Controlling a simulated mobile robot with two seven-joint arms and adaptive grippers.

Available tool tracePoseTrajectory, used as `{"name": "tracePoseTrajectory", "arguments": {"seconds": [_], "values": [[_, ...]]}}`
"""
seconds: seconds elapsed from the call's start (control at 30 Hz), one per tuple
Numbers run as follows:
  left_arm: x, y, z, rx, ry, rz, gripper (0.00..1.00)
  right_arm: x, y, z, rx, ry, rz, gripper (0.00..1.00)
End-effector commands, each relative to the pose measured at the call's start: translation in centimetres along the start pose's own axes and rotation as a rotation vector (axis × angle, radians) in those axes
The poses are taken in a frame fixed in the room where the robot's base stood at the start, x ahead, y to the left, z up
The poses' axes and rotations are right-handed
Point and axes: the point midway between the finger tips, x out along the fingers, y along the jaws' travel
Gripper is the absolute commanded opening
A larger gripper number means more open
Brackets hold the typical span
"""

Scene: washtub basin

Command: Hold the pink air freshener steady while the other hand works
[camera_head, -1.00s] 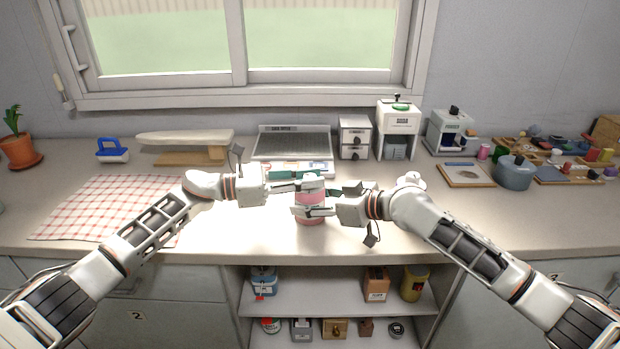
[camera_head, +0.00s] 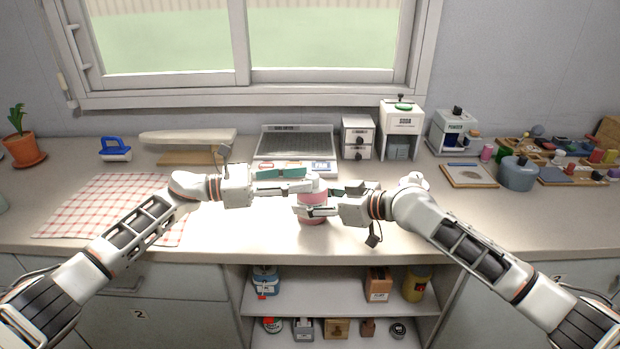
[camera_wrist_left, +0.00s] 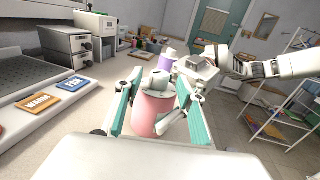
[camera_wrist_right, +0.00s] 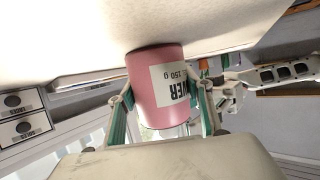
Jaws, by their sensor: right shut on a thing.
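The pink air freshener (camera_head: 313,215) is an upright pink can with a pale top, near the middle of the counter's front. My right gripper (camera_head: 318,199) is shut on its sides from the right, and the right wrist view shows the can (camera_wrist_right: 160,85) and its white label between the fingers. My left gripper (camera_head: 306,182) is higher, at the level of the can's top, and comes from the left. In the left wrist view its teal fingers stand apart, with the can (camera_wrist_left: 152,112) and its pale top seen between them. The fingers hide part of the can.
Behind are a tray-like device with coloured labels (camera_head: 295,146), a small drawer unit (camera_head: 356,138) and a white dispenser (camera_head: 401,122). A checked cloth (camera_head: 110,208) lies at left. A blue-grey pot (camera_head: 517,174) stands at right. An open shelf (camera_head: 335,295) is below the counter.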

Motion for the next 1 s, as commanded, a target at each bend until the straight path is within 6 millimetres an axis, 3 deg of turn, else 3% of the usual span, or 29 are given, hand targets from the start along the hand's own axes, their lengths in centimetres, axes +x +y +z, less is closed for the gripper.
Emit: {"name": "tracePoseTrajectory", "arguments": {"seconds": [0.2,0.4,0.93,0.97,1.0], "values": [[-4.7,0.1,-0.1,0.000,0.003,0.003,0.39,0.0,0.1,0.2,0.000,-0.003,0.002,0.22],[-7.4,0.0,-0.1,0.000,0.001,0.001,0.39,0.0,0.1,0.1,0.000,-0.003,0.002,0.22],[-8.4,0.0,0.0,0.000,0.000,0.001,0.39,0.0,0.1,0.1,0.000,-0.002,0.002,0.22],[-8.4,0.0,0.0,0.000,0.000,0.001,0.39,0.0,0.1,0.1,0.000,-0.002,0.002,0.55],[-8.4,0.0,0.0,0.000,0.000,0.001,0.39,0.0,0.1,0.1,0.000,-0.002,0.002,0.66]]}}
